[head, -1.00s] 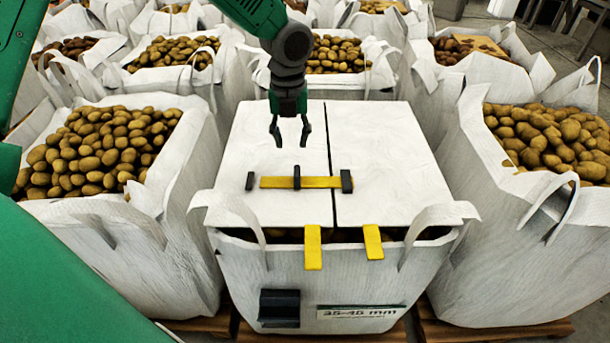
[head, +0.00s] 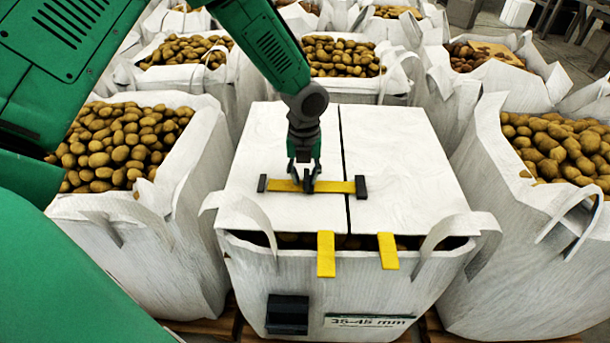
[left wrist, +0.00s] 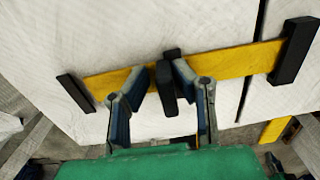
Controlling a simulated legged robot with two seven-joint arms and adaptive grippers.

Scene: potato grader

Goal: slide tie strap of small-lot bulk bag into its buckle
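The small-lot bulk bag (head: 290,265) stands in front of me with white top flaps folded flat. A yellow tie strap (head: 334,187) lies across the flaps and crosses the dark seam. A black buckle (head: 361,187) stands at the strap's right end; I cannot tell whether the end is inside it. A black upright tab (left wrist: 168,88) sits midway on the strap. A small black piece (left wrist: 76,93) is at the left end. My left gripper (head: 305,181) is lowered over the tab, one finger each side, with a small gap visible on the left.
Two yellow straps (head: 326,254) (head: 388,250) hang over the bag's front edge. White loop handles (head: 238,210) rise at its front corners. Open bags of potatoes stand close on the left (head: 190,230), the right (head: 500,230) and behind. The flaps around the strap are otherwise clear.

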